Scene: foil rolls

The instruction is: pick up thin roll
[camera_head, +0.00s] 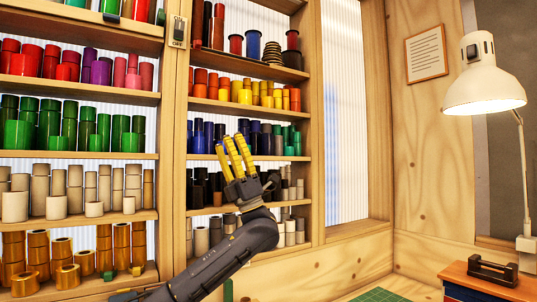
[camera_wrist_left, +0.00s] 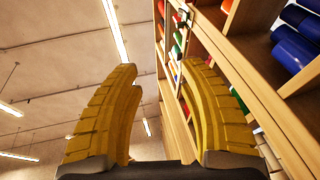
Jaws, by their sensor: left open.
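Foil rolls of many colours and widths stand on wooden shelves in the head view. They include green rolls (camera_head: 48,125), beige rolls (camera_head: 57,205), copper rolls (camera_head: 67,277) and blue rolls (camera_head: 198,137). I cannot tell which one is the thin roll. My left gripper (camera_head: 232,144) has yellow fingers, open and empty, pointing up in front of the right shelf bay and hiding some dark rolls. In the left wrist view the fingers (camera_wrist_left: 160,66) are apart with nothing between them; large blue rolls (camera_wrist_left: 295,48) show at the upper right.
The wooden shelf upright (camera_head: 176,120) stands between the two bays. A white lamp (camera_head: 482,88) hangs at the right. A tape dispenser (camera_head: 493,270) sits on a wooden top at the lower right. A green mat (camera_head: 377,295) lies on the bench.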

